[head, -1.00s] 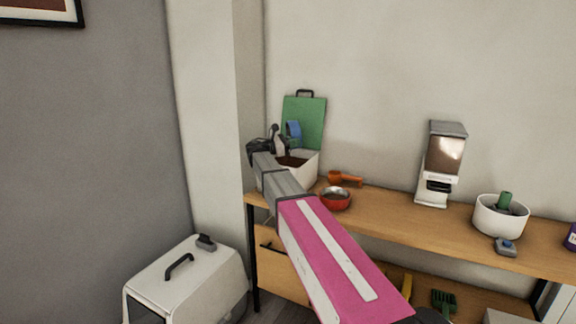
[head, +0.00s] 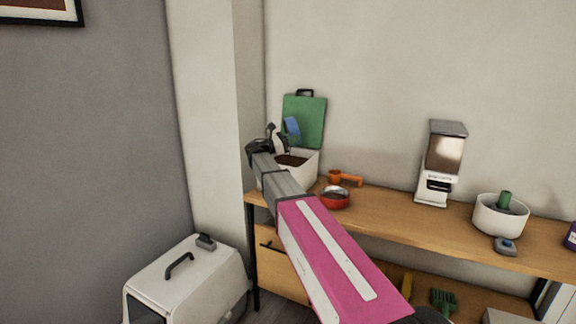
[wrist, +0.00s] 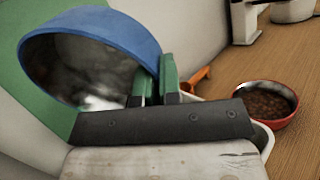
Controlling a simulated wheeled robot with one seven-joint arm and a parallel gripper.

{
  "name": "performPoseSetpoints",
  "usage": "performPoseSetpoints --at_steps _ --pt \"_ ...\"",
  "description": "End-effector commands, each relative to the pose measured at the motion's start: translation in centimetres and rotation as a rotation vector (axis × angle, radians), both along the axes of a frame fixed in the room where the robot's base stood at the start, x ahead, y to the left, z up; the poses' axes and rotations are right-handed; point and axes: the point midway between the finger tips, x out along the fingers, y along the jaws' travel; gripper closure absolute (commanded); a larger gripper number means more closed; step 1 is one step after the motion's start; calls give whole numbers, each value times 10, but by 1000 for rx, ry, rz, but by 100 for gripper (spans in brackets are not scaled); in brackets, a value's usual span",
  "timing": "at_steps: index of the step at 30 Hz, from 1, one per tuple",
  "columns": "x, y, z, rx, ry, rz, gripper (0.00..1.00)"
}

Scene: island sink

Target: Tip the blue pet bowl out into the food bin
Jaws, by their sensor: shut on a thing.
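The blue pet bowl (head: 292,127) is held above the food bin, a white box (head: 305,168) with a raised green lid (head: 312,117) and brown contents. In the wrist view the bowl (wrist: 130,30) is steeply tilted. Its grey, shiny inside faces the camera, and no food shows in the visible part. My gripper (wrist: 154,82) is shut on the right side of its rim with green finger pads. In the head view my gripper (head: 280,138) is small and partly merged with the bowl. My arm hides the bin's front left side.
A red bowl of brown kibble (head: 335,201) and an orange scoop (head: 345,179) stand right of the bin on the wooden shelf (head: 400,220). Further right are a dispenser (head: 441,165) and a white pot (head: 500,218). A white pet carrier (head: 185,285) stands on the floor at left.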

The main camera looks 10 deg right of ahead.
Motion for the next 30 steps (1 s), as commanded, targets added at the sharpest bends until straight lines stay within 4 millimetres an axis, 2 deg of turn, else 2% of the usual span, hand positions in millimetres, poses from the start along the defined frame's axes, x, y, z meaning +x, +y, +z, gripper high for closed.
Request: performPoseSetpoints --at_steps 30 --pt "0 6 17 -112 -5 -1 100"
